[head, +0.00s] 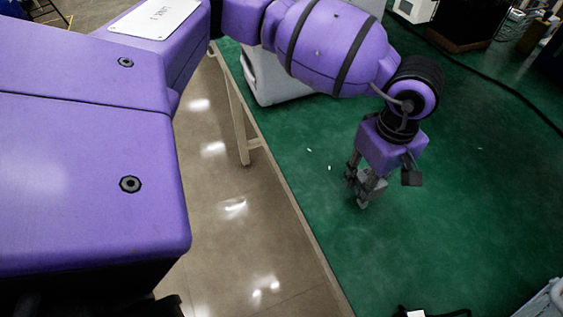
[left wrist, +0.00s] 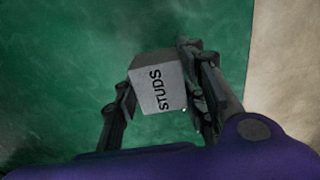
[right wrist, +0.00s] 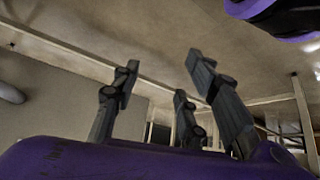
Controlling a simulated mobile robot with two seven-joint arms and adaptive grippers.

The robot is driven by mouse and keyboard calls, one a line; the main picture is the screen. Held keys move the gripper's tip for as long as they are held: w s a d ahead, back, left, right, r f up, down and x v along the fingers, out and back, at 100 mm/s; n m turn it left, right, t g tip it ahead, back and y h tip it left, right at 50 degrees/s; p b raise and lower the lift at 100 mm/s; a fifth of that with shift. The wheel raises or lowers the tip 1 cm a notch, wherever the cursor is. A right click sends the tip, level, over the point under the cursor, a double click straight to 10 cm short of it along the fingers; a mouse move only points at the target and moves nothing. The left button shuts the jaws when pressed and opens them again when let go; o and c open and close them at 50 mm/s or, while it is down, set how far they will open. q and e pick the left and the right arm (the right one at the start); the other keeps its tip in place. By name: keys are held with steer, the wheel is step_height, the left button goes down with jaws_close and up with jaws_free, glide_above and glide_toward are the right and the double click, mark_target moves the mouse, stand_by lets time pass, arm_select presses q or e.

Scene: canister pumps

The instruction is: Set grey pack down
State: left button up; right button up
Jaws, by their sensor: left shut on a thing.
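The grey pack (left wrist: 158,88) is a small box marked "STUDS" in black. In the left wrist view it sits between the fingers of my left gripper (left wrist: 158,72), which is shut on it. In the head view my left gripper (head: 365,187) points down over the green floor, and the pack shows only as a small grey shape among the fingers. I see no support touching the pack. My right gripper (right wrist: 162,66) shows in the right wrist view with its fingers apart and nothing between them.
Green floor (head: 460,220) lies open around the left gripper. A pale floor strip (head: 220,215) and a thin table leg (head: 238,125) are to its left. A white-grey cabinet (head: 275,80) stands behind. Dark items are at the bottom right edge.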

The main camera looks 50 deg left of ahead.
arm_select(q)
steer(key=shift+w+a+f, duration=0.1)
steer(key=shift+f, duration=0.9)
steer(key=shift+w+a+f, duration=0.1)
steer(key=shift+f, duration=0.9)
steer(key=shift+f, duration=0.2)
steer(key=o, duration=1.2)
steer(key=shift+r, duration=0.1)
step_height(320, 180, up, 12)
steer(key=shift+r, duration=0.25)
